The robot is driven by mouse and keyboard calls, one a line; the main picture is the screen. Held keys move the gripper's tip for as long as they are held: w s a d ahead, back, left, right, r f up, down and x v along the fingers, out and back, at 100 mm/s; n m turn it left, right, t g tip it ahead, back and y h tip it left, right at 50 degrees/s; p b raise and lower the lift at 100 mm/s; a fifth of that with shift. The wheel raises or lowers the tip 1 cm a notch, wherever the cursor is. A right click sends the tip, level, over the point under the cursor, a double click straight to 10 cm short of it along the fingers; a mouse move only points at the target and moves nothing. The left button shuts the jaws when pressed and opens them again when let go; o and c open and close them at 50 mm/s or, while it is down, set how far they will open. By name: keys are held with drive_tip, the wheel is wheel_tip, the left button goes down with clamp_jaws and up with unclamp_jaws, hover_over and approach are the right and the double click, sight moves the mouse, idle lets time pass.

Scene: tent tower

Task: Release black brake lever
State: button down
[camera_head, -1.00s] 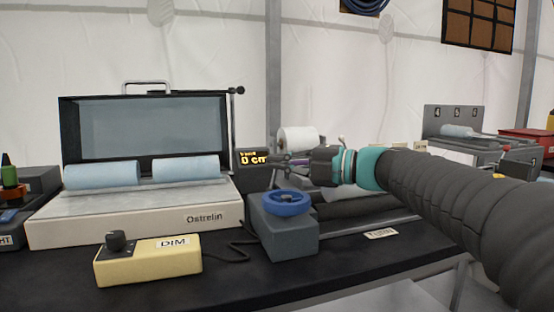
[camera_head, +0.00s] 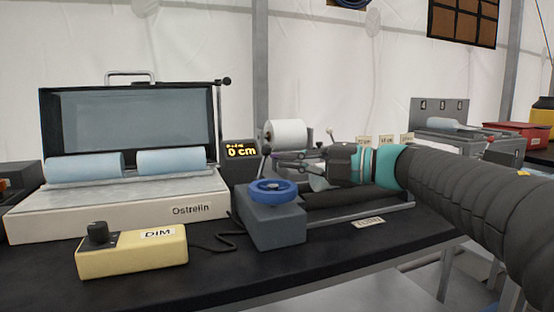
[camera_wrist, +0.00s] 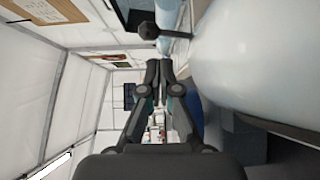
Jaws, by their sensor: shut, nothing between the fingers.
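A black ball-ended lever (camera_head: 265,151) stands between the small display and the white paper roll in the head view. In the wrist view it shows as a dark rod and knob (camera_wrist: 148,31) beside the large pale roll, beyond my fingertips. I take it to be the brake lever; no label on it is readable. My gripper (camera_head: 273,160) points left, in front of the paper roll (camera_head: 287,133). Its fingers are shut and empty in the wrist view (camera_wrist: 161,66). The fingertips look close to the lever, but contact cannot be told.
A blue handwheel (camera_head: 272,190) on a grey box stands in front of the fingers. The display (camera_head: 240,150) reads 0 cm. The Ostrelin light box (camera_head: 185,210) and yellow DIM box (camera_head: 132,252) are left. Dark rollers (camera_head: 350,192) lie below my gripper.

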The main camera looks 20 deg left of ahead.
drive_tip(key=shift+s+d+f+b, duration=0.1)
drive_tip(key=shift+d+f+b, duration=0.15)
drive_tip(key=shift+d, duration=0.9)
drive_tip(key=shift+s+d+f+b, duration=0.1)
drive_tip(key=shift+d+f, duration=0.15)
drive_tip(key=shift+d, duration=0.85)
